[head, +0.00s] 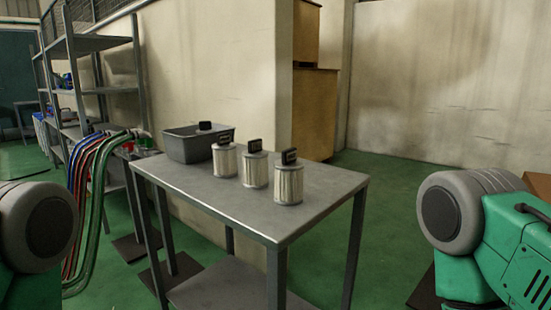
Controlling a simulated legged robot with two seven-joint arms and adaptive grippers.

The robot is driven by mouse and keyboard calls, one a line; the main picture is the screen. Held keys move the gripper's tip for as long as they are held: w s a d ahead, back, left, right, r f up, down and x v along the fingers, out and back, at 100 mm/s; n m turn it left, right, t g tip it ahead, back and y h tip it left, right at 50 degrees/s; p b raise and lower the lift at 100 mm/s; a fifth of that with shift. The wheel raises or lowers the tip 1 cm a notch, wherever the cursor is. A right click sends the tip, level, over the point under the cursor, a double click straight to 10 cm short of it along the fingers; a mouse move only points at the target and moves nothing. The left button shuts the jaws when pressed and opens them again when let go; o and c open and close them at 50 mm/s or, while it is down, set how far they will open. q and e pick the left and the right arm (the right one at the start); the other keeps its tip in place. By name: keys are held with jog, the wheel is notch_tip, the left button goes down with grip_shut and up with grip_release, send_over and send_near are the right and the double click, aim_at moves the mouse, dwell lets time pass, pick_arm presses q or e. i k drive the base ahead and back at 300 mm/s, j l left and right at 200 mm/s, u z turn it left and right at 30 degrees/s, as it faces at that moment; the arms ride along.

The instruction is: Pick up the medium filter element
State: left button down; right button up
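Three pale, pleated, cylindrical filter elements with black handles stand upright in a row on the grey metal table (190,186). They are the left filter element (225,162), the middle filter element (255,172) and the right filter element (288,184). The right one is nearest to me and looks largest. I cannot tell by size alone which is the medium one. They stand close together, with small gaps. Parts of my arms show at the left and right edges, away from the table. Neither gripper is in view.
A grey bin (188,147) stands at the table's back left, with a black handle-like piece (205,126) showing above its rim. Colored hoses (90,205) and shelving (92,45) are at left. Brown boxes (314,113) stand behind. The table's front right corner is clear.

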aim_at(224, 150)
jog(key=i+j+z, duration=0.1)
jog(key=z, duration=0.3)
jog(key=j+z, duration=0.6)
jog(key=z, duration=0.25)
jog(key=j+z, duration=0.25)
jog(key=z, duration=0.15)
jog(key=i, duration=0.05)
